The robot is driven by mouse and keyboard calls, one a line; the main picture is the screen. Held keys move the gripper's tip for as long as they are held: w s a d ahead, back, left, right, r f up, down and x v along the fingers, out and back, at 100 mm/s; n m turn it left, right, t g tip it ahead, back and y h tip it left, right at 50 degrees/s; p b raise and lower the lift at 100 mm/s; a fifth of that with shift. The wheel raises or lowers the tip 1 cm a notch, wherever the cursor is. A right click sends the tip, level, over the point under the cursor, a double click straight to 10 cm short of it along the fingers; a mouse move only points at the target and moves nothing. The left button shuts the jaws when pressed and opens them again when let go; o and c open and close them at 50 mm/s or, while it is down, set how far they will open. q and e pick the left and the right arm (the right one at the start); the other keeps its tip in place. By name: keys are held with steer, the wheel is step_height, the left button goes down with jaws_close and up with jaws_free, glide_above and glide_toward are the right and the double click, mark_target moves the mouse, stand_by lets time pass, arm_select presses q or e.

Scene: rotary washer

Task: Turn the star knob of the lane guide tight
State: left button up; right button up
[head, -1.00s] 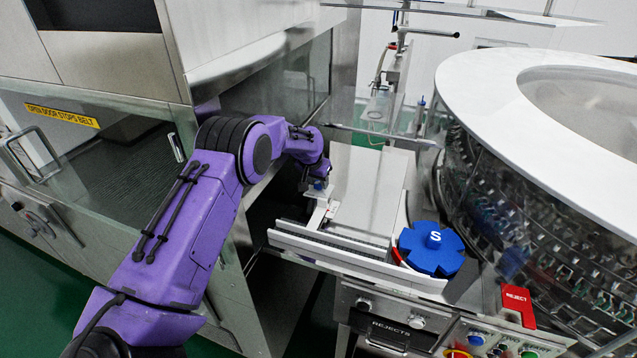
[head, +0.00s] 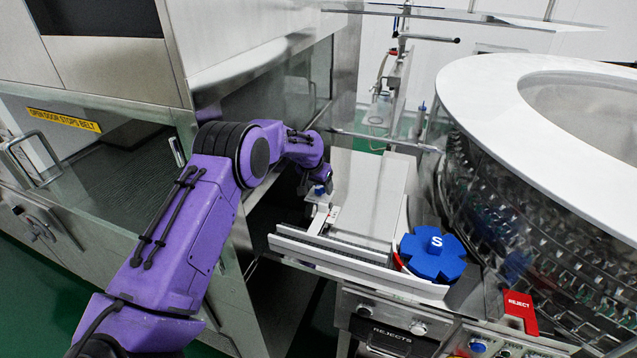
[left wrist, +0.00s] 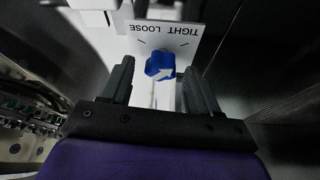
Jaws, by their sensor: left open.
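My left gripper (left wrist: 158,78) is open, with one finger on each side of the knob and gaps between. In the head view the knob shows as a small blue spot (head: 320,190) just below my left gripper (head: 318,180), by the white lane guide rail (head: 335,248). My right gripper is not in view.
A big blue star wheel marked S (head: 432,262) lies right of the rail. The round washer with a white top ring (head: 500,100) fills the right side. A steel cabinet (head: 90,150) stands close at left. A red REJECT block (head: 520,308) is at the lower right.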

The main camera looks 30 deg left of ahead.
arm_select(q)
steer(key=b+v, duration=0.2)
steer(key=v, duration=0.8)
steer(key=shift+r, duration=0.15)
steer(key=shift+s, duration=0.1)
